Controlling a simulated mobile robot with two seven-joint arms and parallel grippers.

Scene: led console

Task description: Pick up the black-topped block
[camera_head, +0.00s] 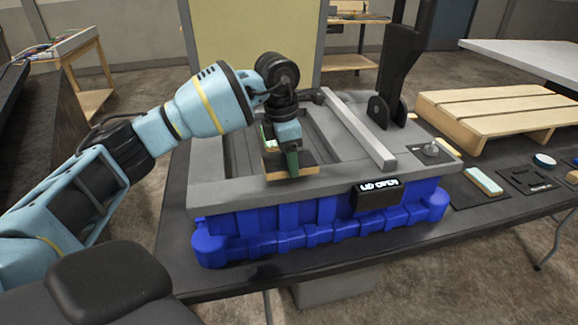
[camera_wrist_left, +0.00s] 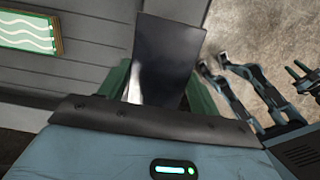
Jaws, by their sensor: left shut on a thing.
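My left gripper (camera_head: 291,160) is over the grey top of the blue-based console (camera_head: 330,212). Its green fingers point down and are shut on the black-topped block (camera_head: 306,171), whose tan edge shows on both sides of the finger. In the left wrist view, the block's dark, glossy top (camera_wrist_left: 168,58) shows between the fingers. The fingers hide part of the block in the head view. I cannot tell whether its underside touches the console.
A block with green and white wavy markings (camera_wrist_left: 30,32) lies on the grey surface. A dark upright arm (camera_head: 405,60) rises behind the console, whose sign reads "LID OPEN" (camera_head: 379,192). A pale-topped block (camera_head: 484,181) and black plate (camera_head: 527,180) lie to the right.

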